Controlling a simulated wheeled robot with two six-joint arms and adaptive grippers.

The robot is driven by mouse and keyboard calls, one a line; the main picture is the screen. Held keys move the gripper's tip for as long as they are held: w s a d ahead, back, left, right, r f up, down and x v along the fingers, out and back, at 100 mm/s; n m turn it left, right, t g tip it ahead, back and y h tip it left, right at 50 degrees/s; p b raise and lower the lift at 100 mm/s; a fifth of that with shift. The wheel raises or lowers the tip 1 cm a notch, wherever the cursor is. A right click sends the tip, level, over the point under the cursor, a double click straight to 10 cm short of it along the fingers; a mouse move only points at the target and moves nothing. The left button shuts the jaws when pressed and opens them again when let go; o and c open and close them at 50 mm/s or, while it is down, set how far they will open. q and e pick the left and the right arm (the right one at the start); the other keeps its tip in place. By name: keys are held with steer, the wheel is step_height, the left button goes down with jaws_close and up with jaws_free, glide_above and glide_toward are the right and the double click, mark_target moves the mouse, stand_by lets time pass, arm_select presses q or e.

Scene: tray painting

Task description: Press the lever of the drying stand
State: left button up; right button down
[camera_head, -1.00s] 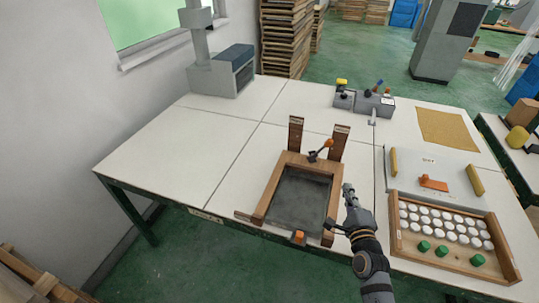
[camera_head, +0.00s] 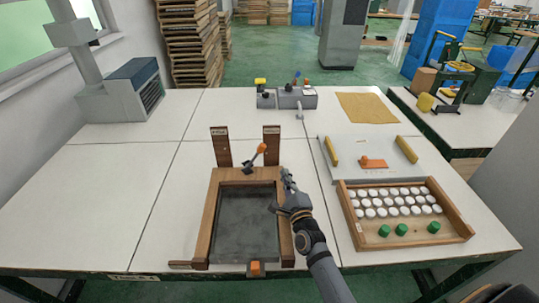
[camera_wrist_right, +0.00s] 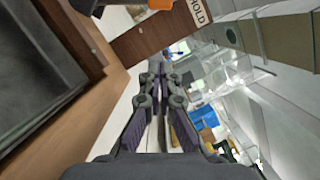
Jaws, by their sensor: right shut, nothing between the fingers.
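A wooden frame (camera_head: 206,215) with a dark panel (camera_head: 246,225) lies on the table, with two brown uprights (camera_head: 221,147) behind it. I take it as the drying stand. A lever with an orange knob (camera_head: 262,148) leans up to the right from its far edge. My right gripper (camera_head: 285,172) is shut and empty, just right of the frame's right side and nearer than the lever. In the right wrist view the closed fingers (camera_wrist_right: 158,68) point toward a board marked HOLD (camera_wrist_right: 165,32); an orange part (camera_wrist_right: 160,4) shows at the top edge. My left gripper is out of view.
A wooden tray (camera_head: 462,228) of white pots and green pieces stands to the right. Behind it is a white board (camera_head: 345,148) with yellow bars. A grey device (camera_head: 296,98) stands at the back, and a grey machine (camera_head: 125,95) at the left. The left tabletop is clear.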

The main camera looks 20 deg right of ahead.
mark_target(255, 156)
steer(key=w, duration=0.5)
steer(key=w+r, duration=0.1)
steer(key=w, duration=0.1)
steer(key=shift+w+d+p, duration=0.25)
steer(key=shift+w+p, duration=0.1)
steer(key=shift+w+a+r+p, duration=0.1)
steer(key=shift+a+r+p, duration=0.3)
steer(key=shift+a, duration=0.2)
steer(key=shift+w+a+r+p, duration=0.1)
steer(key=shift+a+r+p, duration=0.3)
steer(key=shift+a, duration=0.2)
steer(key=shift+a+r, duration=0.2)
steer(key=shift+a, duration=0.3)
steer(key=shift+w+f, duration=0.1)
